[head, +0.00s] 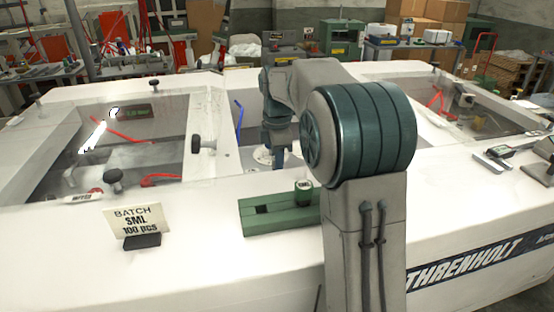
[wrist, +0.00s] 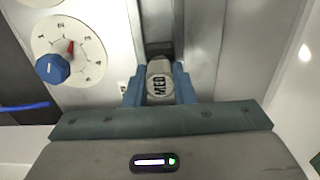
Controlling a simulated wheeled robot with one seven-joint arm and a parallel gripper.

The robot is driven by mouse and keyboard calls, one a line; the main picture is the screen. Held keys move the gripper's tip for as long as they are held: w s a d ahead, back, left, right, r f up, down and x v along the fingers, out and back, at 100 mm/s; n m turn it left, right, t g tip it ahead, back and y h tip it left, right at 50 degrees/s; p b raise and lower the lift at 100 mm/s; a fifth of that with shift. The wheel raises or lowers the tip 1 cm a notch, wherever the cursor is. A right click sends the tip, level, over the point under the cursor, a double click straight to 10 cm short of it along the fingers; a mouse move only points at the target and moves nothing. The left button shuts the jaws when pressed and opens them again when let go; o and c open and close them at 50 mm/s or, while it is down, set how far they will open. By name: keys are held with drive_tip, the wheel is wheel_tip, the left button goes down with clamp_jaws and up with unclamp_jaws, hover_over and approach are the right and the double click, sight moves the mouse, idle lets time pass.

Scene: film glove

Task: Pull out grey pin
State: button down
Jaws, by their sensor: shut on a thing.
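How far the pin is in the slot is hidden. In the head view my arm reaches over the white machine (head: 420,220) into its middle opening, and its links hide the pin and fingertips.
Left of the pin is a white dial (wrist: 70,50) with a blue knob (wrist: 52,69) and a red pointer. A blue lever (wrist: 25,107) lies further left. In the head view a green slotted block (head: 262,220) and a "BATCH SML" sign (head: 136,221) stand on the front ledge.

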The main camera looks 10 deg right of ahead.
drive_tip(key=shift+r+p, duration=1.45)
drive_tip(key=shift+r, duration=0.35)
drive_tip(key=shift+r, duration=0.1)
drive_tip(key=shift+r+p, duration=1.4)
